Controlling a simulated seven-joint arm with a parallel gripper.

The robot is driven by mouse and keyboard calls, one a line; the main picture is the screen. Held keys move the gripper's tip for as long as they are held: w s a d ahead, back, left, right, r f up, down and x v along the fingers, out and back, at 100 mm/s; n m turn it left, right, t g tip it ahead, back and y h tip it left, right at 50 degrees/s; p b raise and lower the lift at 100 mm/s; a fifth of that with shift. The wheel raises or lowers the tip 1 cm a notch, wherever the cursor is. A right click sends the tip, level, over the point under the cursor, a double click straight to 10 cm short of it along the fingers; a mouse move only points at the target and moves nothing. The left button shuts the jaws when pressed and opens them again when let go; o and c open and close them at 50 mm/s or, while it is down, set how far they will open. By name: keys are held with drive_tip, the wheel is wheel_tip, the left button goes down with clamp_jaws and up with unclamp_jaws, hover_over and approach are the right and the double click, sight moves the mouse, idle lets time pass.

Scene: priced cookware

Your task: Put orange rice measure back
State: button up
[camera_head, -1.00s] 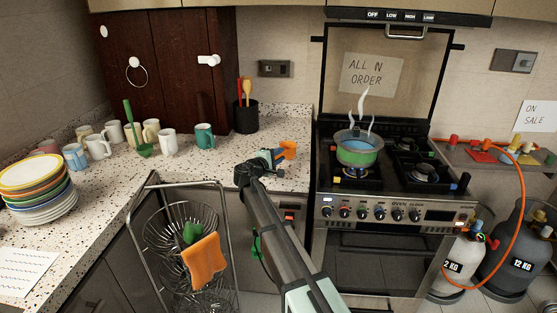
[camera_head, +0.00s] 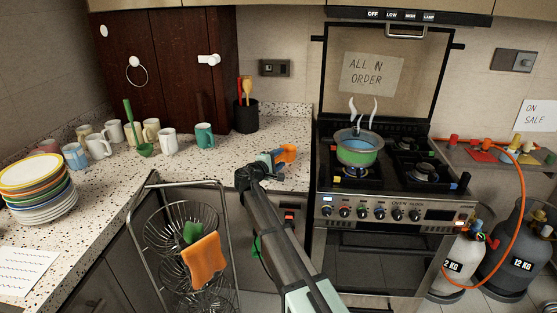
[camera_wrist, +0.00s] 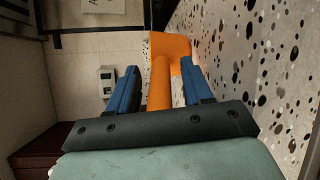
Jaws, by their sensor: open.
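The orange rice measure (camera_head: 287,153) is at the counter's right part, beside the stove. In the wrist view, its wide orange end (camera_wrist: 170,44) lies beyond my fingertips. Its handle (camera_wrist: 160,88) runs back between the two blue fingers. My gripper (camera_head: 273,158) is open around the handle. Whether the measure rests on the counter is hard to tell.
The speckled counter (camera_head: 225,160) is mostly clear left of my gripper. A black utensil pot (camera_head: 246,117) and several mugs stand farther back. A steaming pot (camera_head: 358,148) sits on the stove to the right. A wire rack (camera_head: 150,225) stands in front, with an orange cloth.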

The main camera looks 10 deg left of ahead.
drive_tip(key=shift+r, duration=0.1)
drive_tip(key=shift+s+a+r, duration=0.1)
drive_tip(key=shift+s, duration=0.1)
drive_tip(key=v, duration=1.1)
drive_tip(key=shift+s+a, duration=0.15)
drive_tip(key=shift+s, duration=0.1)
